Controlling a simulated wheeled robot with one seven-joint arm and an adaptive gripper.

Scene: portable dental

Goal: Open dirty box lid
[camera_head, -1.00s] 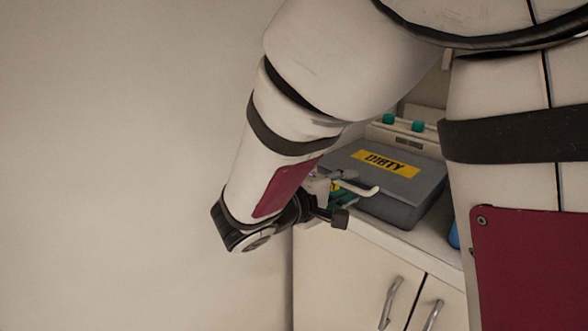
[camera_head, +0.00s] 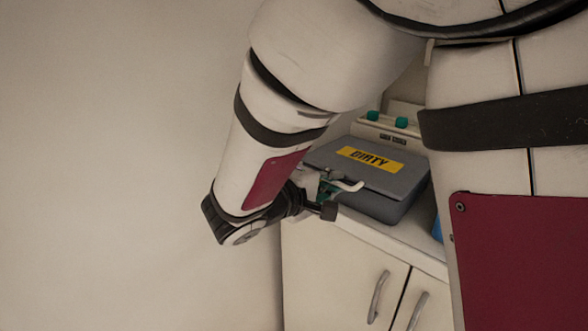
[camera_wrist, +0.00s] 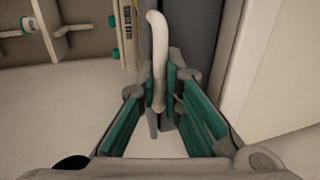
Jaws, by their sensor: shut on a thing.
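The grey dirty box (camera_head: 385,207) stands on the counter, partly hidden by my arm. Its lid (camera_head: 400,181) carries a yellow DIRTY label and looks down on the box. A pale curved handle (camera_head: 349,186) sticks out at the box's near left side; whether it joins the lid is hard to tell. My gripper (camera_head: 326,190) is at this handle. In the wrist view the handle (camera_wrist: 158,50) runs between the green-padded fingers of my gripper (camera_wrist: 172,88), which is shut on it. A dark grey surface, seemingly the box (camera_wrist: 192,28), lies just beyond the fingertips.
A pale device with green knobs (camera_head: 388,126) stands behind the box. A blue object (camera_head: 436,229) is at the box's right, partly hidden. The white cabinet (camera_head: 335,270) with metal handles is below. A bare wall (camera_head: 100,160) fills the left.

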